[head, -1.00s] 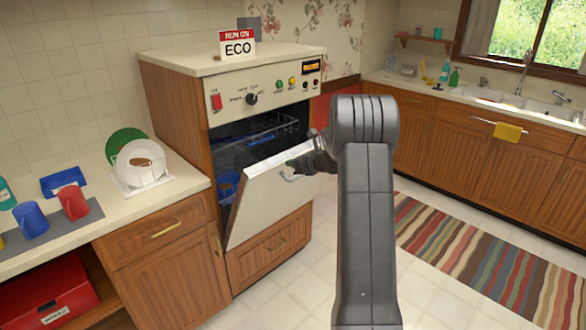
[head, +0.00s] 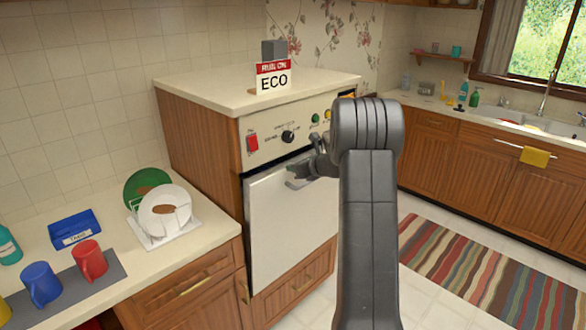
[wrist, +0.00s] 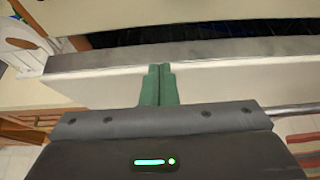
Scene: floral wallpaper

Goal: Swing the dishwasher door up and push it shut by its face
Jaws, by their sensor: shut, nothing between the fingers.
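The dishwasher door (head: 290,235) is a white panel, swung up to nearly upright in the head view. In the wrist view the door's top edge (wrist: 215,52) runs across the picture, with a dark gap (wrist: 200,27) between it and the control panel above. My gripper (head: 312,172) is at the upper part of the door's face. Its green fingertips (wrist: 159,72) are together, reaching the face just below the top edge, with nothing between them. My forearm hides the door's right part in the head view. A grey handle bar (wrist: 295,108) shows at the right in the wrist view.
The control panel (head: 270,137) with a red switch and knobs is above the door. An ECO sign (head: 273,82) stands on top. The left counter (head: 190,250) holds plates and mugs. A striped rug (head: 480,265) lies on the floor at right.

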